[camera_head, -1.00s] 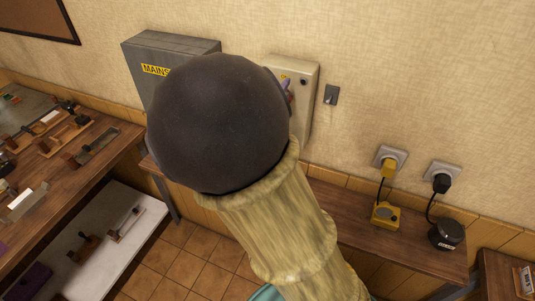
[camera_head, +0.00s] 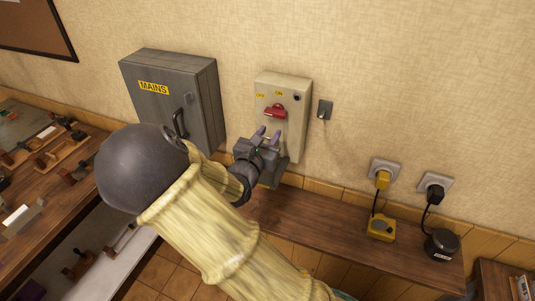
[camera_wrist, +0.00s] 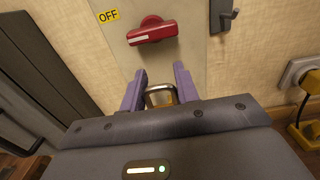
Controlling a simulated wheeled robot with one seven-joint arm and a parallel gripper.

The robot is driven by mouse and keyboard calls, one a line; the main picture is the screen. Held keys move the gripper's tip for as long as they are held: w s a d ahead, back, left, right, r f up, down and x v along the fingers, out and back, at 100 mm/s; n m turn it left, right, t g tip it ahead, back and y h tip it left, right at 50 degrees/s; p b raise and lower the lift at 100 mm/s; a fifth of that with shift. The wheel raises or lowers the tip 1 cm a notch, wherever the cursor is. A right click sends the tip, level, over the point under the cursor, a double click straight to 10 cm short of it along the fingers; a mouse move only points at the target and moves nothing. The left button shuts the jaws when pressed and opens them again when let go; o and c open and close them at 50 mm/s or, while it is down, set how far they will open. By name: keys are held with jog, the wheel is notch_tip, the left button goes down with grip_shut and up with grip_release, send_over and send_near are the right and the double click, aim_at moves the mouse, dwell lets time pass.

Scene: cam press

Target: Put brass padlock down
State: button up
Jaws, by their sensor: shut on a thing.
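My gripper (camera_head: 268,135) is in front of the lower part of the cream switch box on the wall. In the wrist view its two purple fingers (camera_wrist: 160,88) are shut on the brass padlock (camera_wrist: 161,98), a small shiny piece with a brass-coloured body. Most of the padlock is hidden behind the wrist housing, and I cannot make it out clearly in the head view. The padlock is below the red switch handle and apart from it.
The cream switch box (camera_head: 301,92) has a red handle (camera_head: 275,111) and OFF and ON labels. A grey MAINS cabinet (camera_head: 160,110) is left of it. A wooden bench (camera_head: 325,228) runs below, with a yellow device (camera_head: 381,228) and a black round device (camera_head: 441,244) on its right.

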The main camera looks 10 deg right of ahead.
jog(key=shift+f, duration=1.4)
jog(key=shift+f+p, duration=0.5)
jog(key=shift+f, duration=1.65)
jog(key=shift+f, duration=0.2)
jog(key=o, duration=1.1)
jog(key=shift+o, duration=0.2)
jog(key=shift+r, duration=0.1)
